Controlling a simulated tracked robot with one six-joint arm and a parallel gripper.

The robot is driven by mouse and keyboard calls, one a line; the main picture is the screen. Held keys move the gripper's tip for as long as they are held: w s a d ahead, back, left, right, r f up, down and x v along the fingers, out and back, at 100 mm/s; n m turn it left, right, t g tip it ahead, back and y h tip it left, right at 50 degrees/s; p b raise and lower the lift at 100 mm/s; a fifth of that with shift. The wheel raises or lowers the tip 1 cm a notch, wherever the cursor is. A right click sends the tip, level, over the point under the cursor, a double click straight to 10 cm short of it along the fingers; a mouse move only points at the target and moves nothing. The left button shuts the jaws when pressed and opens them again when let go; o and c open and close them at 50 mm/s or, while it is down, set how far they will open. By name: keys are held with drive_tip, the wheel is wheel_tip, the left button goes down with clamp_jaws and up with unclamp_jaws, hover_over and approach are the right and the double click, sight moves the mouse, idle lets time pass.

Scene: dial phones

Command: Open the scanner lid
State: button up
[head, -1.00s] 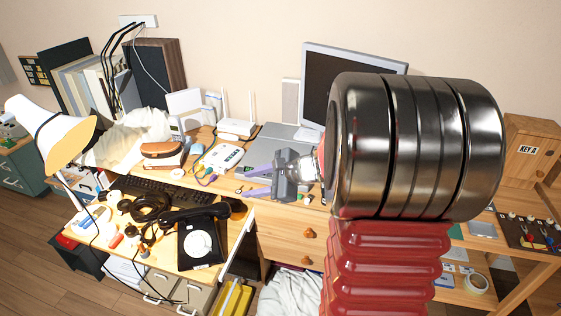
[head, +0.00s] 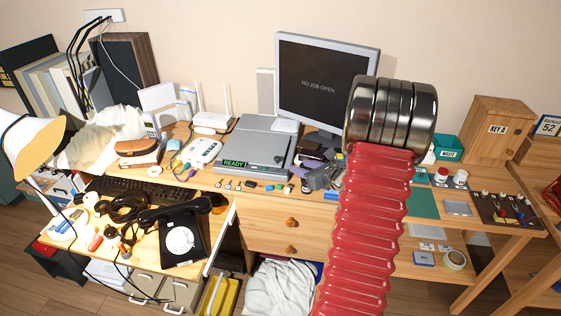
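The scanner (head: 255,142) is a flat grey box on the desk, in the middle of the head view. Its lid lies flat and looks shut. A green READY display (head: 234,163) shows on its front left, and a dark latch or handle sits at its front right edge. My gripper (head: 309,167) is just right of the scanner's front right corner, low over the desk. Its grey body and a bit of purple finger show. My arm and the foreshortened angle hide much of it, so its opening cannot be made out.
A monitor (head: 325,82) reading NO JOB OPEN stands behind the scanner. A white router (head: 212,121) and a white device (head: 203,150) are to its left. Small loose items (head: 262,186) line the desk in front. A black dial phone (head: 181,238) is at front left.

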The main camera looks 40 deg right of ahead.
sight(278, 159)
drive_tip(key=x, duration=1.3)
drive_tip(key=shift+w+f, duration=0.15)
drive_tip(key=shift+w, duration=0.25)
drive_tip(key=shift+c, duration=0.2)
drive_tip(key=shift+d, duration=0.1)
clamp_jaws()
drive_tip(key=shift+a, duration=0.25)
drive_tip(key=shift+d, duration=0.1)
